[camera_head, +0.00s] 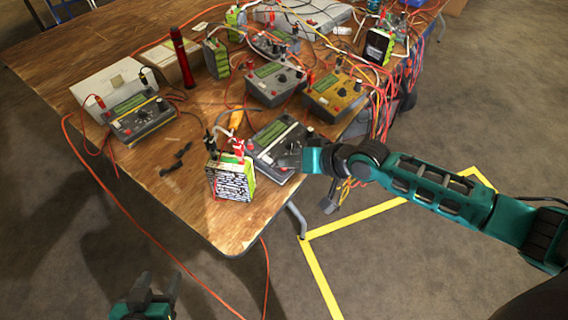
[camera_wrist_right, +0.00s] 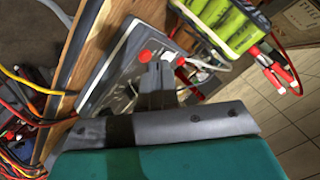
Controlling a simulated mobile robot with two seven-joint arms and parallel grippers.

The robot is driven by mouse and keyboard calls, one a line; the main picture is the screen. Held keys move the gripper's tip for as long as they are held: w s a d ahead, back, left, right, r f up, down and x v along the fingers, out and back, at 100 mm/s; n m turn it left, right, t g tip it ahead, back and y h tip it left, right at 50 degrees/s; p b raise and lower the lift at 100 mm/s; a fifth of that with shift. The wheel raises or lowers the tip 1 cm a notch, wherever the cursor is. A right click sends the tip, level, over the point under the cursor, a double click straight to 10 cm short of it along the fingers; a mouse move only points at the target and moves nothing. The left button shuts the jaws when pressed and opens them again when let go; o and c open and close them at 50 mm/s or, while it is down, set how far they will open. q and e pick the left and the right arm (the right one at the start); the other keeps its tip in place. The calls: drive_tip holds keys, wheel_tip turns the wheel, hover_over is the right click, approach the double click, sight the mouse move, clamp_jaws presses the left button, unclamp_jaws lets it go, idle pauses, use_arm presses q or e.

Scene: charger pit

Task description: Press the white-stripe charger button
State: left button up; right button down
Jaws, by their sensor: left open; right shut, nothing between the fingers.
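A grey charger with a pale edge (camera_head: 268,150) and green screen sits near the table's front right edge. It fills the middle of the right wrist view (camera_wrist_right: 103,88), with a red plug and a white plug near the fingertips. My right gripper (camera_head: 283,161) is shut and empty, low over this charger's front right part. The fingers (camera_wrist_right: 156,72) hide part of its face, and I cannot tell whether they touch it. Other chargers are a grey one (camera_head: 274,86), a yellow one (camera_head: 333,94) and one at left (camera_head: 143,119). My left gripper (camera_head: 158,287) is open and empty, below the table.
A green battery pack (camera_head: 231,182) stands beside the near charger and shows in the wrist view (camera_wrist_right: 232,22). Red and black cables run across the wooden table (camera_head: 205,222). A red cylinder (camera_head: 182,58) stands at the back left. The table's front corner is clear.

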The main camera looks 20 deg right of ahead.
drive_tip(key=shift+r, duration=0.35)
drive_tip(key=r+p, duration=0.1)
drive_tip(key=r, duration=0.2)
drive_tip(key=r+p, duration=0.1)
drive_tip(key=r, duration=0.1)
drive_tip(key=shift+s+d+p, duration=0.3)
drive_tip(key=shift+s, duration=0.1)
idle(0.7)
